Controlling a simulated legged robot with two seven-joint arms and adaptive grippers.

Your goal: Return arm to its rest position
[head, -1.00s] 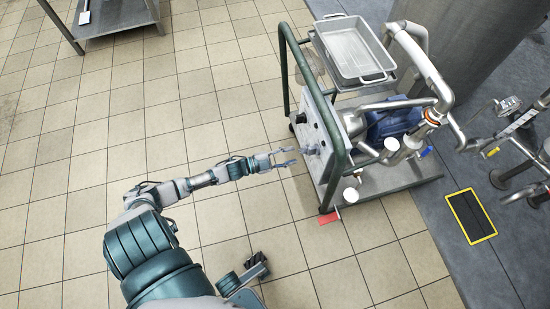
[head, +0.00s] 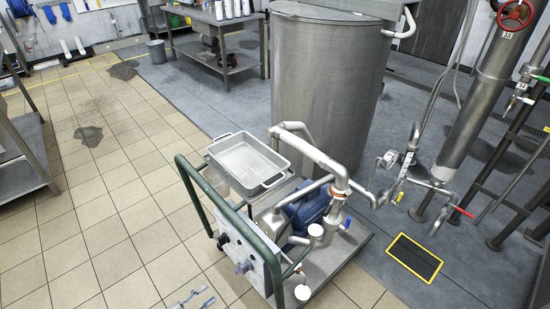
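My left gripper (head: 200,297) shows only by its fingertips at the bottom edge of the head view. The two grey fingers are apart with nothing between them. It is to the left of the pump cart's control panel (head: 232,243) and apart from it. The rest of my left arm is below the picture. My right gripper is not in view.
The pump cart (head: 340,262) has a green frame, a blue motor (head: 308,208) and a grey tray (head: 247,163). A large steel tank (head: 325,90) stands behind it. Pipes and valves fill the right side. Tiled floor at left is largely clear.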

